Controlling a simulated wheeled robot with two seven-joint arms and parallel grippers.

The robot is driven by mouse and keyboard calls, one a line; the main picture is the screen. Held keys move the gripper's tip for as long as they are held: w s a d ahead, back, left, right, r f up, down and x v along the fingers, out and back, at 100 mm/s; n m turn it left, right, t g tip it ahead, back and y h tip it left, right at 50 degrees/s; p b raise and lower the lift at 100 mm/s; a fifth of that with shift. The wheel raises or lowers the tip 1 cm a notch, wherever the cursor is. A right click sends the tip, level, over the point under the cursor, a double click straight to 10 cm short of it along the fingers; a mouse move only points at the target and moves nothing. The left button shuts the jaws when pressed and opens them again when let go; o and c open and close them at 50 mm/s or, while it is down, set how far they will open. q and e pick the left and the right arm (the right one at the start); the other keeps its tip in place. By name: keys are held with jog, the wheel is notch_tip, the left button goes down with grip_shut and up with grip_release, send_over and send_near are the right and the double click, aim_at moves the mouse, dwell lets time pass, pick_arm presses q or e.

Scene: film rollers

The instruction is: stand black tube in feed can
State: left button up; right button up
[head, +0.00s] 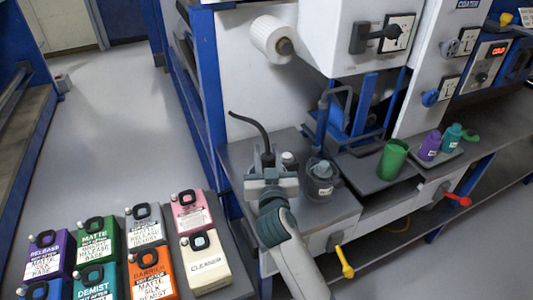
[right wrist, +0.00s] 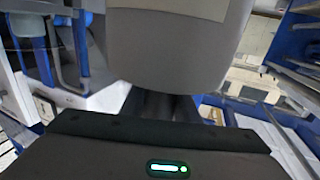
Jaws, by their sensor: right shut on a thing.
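The black tube (head: 250,120) is a thin curved hose that rises from my right gripper and bends to the left at its top. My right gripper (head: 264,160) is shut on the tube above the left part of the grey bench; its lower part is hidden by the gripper. In the right wrist view, a pale rounded body (right wrist: 180,45) hides the tube. My left gripper is not in view.
A white roller (head: 270,38) sticks out above. Several coloured jugs (head: 140,228) stand at lower left.

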jog(key=o, duration=1.2)
jog(key=shift+c, duration=0.2)
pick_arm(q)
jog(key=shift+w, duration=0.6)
pick_arm(e)
jog(key=shift+s+f, duration=0.1)
jog(key=shift+s, duration=0.35)
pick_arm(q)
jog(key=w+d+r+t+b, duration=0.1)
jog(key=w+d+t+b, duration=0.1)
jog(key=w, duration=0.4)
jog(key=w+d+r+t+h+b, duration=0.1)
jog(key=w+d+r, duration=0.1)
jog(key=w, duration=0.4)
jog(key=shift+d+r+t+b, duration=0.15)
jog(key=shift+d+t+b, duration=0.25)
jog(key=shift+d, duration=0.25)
pick_arm(e)
jog(key=s, duration=1.6)
jog(key=shift+s, duration=0.25)
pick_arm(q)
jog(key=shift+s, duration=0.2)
pick_arm(e)
jog(key=shift+d, duration=0.15)
